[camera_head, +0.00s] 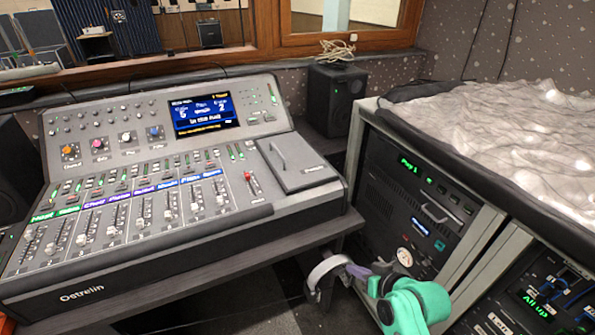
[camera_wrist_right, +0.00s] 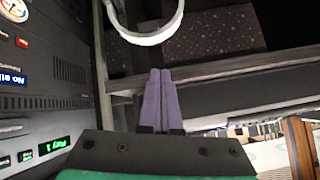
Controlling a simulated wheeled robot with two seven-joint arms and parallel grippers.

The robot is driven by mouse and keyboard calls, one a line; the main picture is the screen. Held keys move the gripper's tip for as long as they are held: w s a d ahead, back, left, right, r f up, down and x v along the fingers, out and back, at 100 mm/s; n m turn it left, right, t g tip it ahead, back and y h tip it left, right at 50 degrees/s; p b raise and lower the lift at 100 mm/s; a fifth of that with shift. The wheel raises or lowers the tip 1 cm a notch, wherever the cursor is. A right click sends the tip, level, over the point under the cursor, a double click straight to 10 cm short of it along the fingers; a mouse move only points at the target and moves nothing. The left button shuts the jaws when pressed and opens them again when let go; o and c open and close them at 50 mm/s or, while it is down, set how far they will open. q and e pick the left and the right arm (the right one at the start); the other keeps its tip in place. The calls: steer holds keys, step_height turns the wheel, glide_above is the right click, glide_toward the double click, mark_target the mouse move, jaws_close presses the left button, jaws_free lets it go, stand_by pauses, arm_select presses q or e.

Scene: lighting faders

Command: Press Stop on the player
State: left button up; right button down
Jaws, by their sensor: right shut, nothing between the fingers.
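The player (camera_head: 395,182) is a dark unit at the top of the rack, right of the console in the head view. Its green display (camera_head: 411,164) reads "Play 1", with several small buttons (camera_head: 441,189) to the right of it. The button labels are too small to read, so I cannot tell which is Stop. My right gripper (camera_head: 355,268) is low in front of the rack, below and apart from the buttons. In the right wrist view its purple fingers (camera_wrist_right: 161,98) are shut and empty. The "Play 1" display (camera_wrist_right: 50,147) also shows there at the lower left.
A pale headphone-like band (camera_head: 325,270) hangs close by the fingers; it also shows in the right wrist view (camera_wrist_right: 145,36). The fader console (camera_head: 150,290) stands on a desk at left. A second rack (camera_head: 540,302) is at right. A crumpled, lit cloth (camera_head: 500,110) covers the rack top.

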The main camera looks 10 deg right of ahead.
mark_target(441, 190)
arm_select(q)
steer(key=s+a+f+g, duration=0.1)
steer(key=s+f, duration=0.3)
steer(key=f, duration=0.4)
steer(key=s+f, duration=0.4)
steer(key=f, duration=0.3)
arm_select(e)
steer(key=w+d+r+m+t+h, duration=0.2)
steer(key=w+d+r+m+t, duration=0.4)
steer(key=w+t, duration=0.3)
arm_select(q)
steer(key=s+a+f, duration=0.2)
steer(key=s+f, duration=0.5)
steer(key=s, duration=0.4)
steer(key=shift+s+f+g, duration=0.15)
steer(key=shift+s+g, duration=0.05)
steer(key=shift+g, duration=0.2)
arm_select(e)
steer(key=w+d+r+m+h, duration=0.2)
steer(key=d+m+h, duration=0.9)
steer(key=d, duration=0.1)
steer(key=shift+d+r+m+g, duration=0.15)
steer(key=shift+r+m+g, duration=0.15)
steer(key=shift+r+m, duration=0.1)
arm_select(q)
steer(key=shift+a, duration=0.1)
arm_select(e)
steer(key=shift+f, duration=0.1)
